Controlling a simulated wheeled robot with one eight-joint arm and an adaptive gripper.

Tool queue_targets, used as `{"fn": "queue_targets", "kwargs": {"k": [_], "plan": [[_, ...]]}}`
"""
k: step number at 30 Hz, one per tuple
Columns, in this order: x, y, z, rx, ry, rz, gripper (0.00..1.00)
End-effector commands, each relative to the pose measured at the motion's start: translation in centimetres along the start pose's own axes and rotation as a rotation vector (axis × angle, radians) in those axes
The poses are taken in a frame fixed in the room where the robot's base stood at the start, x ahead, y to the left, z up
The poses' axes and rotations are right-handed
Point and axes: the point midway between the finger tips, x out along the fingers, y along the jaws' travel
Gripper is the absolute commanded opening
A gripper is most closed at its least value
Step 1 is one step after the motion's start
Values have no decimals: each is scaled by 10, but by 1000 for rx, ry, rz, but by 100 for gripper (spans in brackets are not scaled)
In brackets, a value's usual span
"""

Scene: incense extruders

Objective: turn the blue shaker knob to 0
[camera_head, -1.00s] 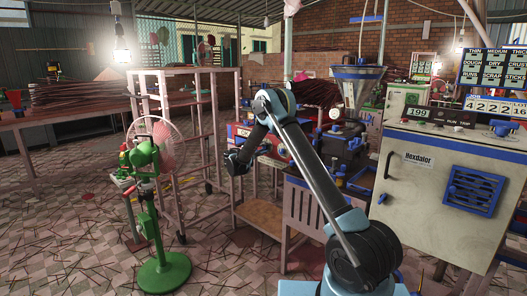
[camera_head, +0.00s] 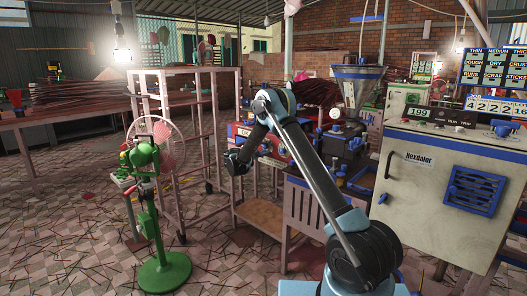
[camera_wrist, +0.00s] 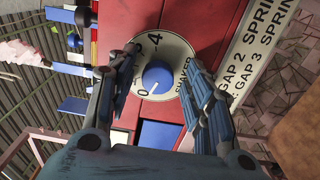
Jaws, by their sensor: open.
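The blue shaker knob (camera_wrist: 158,77) sits at the centre of a round white dial (camera_wrist: 180,52) on a red panel (camera_wrist: 116,24) in the wrist view. The dial shows a 0 at lower left, a 4 near the top and the word SHAKER at right. A small pale mark on the knob seems to face the 0 side. My gripper (camera_wrist: 160,68) is open, with one finger left and one right of the knob; contact is not clear. In the head view my gripper (camera_head: 236,163) is in front of the red machine (camera_head: 272,142), and the knob cannot be made out.
A white panel (camera_wrist: 262,50) with gap and spring lettering lies right of the dial. A blue square (camera_wrist: 158,135) is below it. In the head view a green fan (camera_head: 148,205) stands left of a pink rack (camera_head: 190,130). A cream cabinet (camera_head: 440,180) stands at right.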

Motion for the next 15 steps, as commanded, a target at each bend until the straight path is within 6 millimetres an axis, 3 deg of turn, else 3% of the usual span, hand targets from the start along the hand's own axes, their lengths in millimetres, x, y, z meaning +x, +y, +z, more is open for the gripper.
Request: {"fn": "queue_targets", "kwargs": {"k": [7,15], "plan": [[-19,0,0,0,2,0,47],[-71,-1,-1,0,3,0,47]]}}
